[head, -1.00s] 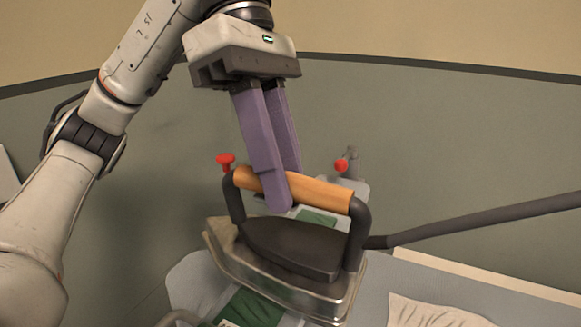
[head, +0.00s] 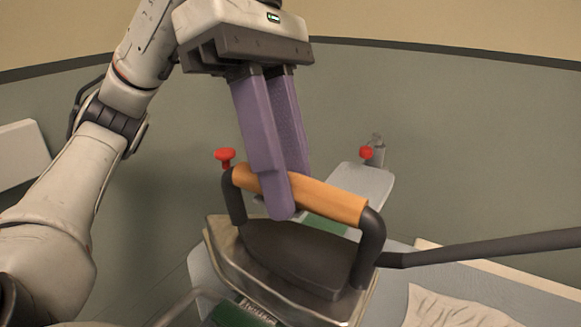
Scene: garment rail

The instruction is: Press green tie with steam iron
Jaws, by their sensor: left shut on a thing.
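The steam iron (head: 290,262) has a dark body, a metal soleplate and an orange handle (head: 325,198) between two black posts. My left gripper (head: 283,207) has purple fingers and is shut on that handle from above. The green tie (head: 238,316) shows in front of the iron at the bottom edge, and another green part shows behind the handle. The iron covers the tie's middle. I cannot tell whether the soleplate touches the tie. My right gripper is not in view.
A narrow grey board (head: 368,181) extends behind the iron, with a red knob (head: 366,152) on a fitting at its far end. A dark bar (head: 480,247) runs off to the right. A pale wrinkled cloth (head: 455,308) lies at lower right.

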